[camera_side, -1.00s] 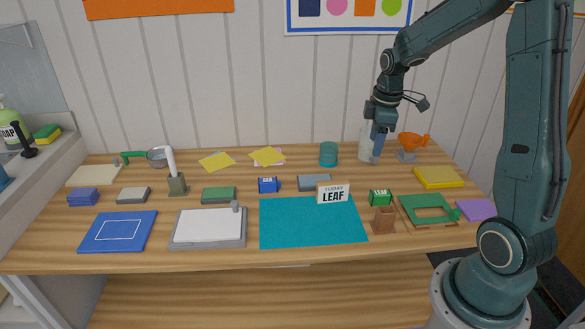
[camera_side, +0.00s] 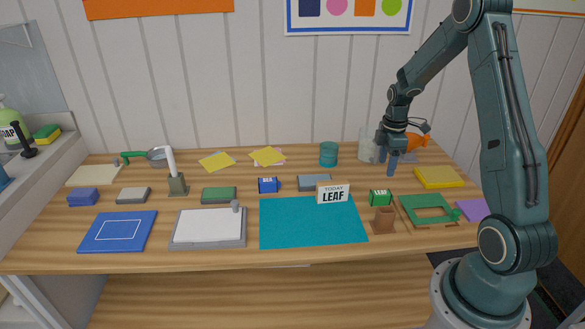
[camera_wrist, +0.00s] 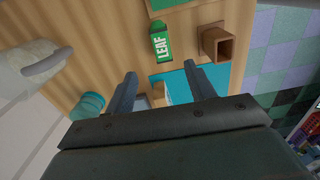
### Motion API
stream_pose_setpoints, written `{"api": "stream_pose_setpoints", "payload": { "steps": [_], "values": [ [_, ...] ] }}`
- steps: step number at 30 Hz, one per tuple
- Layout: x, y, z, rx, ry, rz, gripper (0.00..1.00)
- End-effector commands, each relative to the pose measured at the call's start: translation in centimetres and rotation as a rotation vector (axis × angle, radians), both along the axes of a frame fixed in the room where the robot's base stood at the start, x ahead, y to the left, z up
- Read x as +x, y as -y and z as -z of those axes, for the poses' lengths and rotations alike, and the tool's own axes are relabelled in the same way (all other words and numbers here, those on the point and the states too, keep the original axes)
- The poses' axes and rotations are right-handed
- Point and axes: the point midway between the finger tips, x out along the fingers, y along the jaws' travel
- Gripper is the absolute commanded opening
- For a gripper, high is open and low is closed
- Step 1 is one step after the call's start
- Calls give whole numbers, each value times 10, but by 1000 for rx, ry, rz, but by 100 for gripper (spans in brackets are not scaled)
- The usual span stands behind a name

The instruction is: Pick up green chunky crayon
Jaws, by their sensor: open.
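The green chunky crayon (camera_side: 380,198), a short green block with a white LEAF label, lies on the table just right of the teal mat (camera_side: 290,226). It also shows in the wrist view (camera_wrist: 161,42), beyond my fingertips. My gripper (camera_side: 391,170) hangs above the table, behind the crayon and apart from it. In the wrist view my gripper (camera_wrist: 160,69) has its two fingers spread with nothing held between them.
A brown square holder (camera_side: 383,220) stands in front of the crayon, with a green frame (camera_side: 416,202) to its right. A blue crayon (camera_side: 267,185) and a clear jar (camera_side: 368,147) are farther back.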

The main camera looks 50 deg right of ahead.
Motion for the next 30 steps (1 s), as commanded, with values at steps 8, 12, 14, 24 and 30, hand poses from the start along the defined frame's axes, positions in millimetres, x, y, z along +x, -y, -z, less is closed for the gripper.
{"api": "stream_pose_setpoints", "payload": {
  "steps": [8,12,14,24,30],
  "values": [
    [-1,-1,40,4,-4,0,55],
    [-1,-1,58,2,-2,0,55],
    [-1,-1,65,3,-3,0,55],
    [0,-1,75,1,-1,1,55],
    [-1,-1,82,1,-1,0,55]
  ]
}}
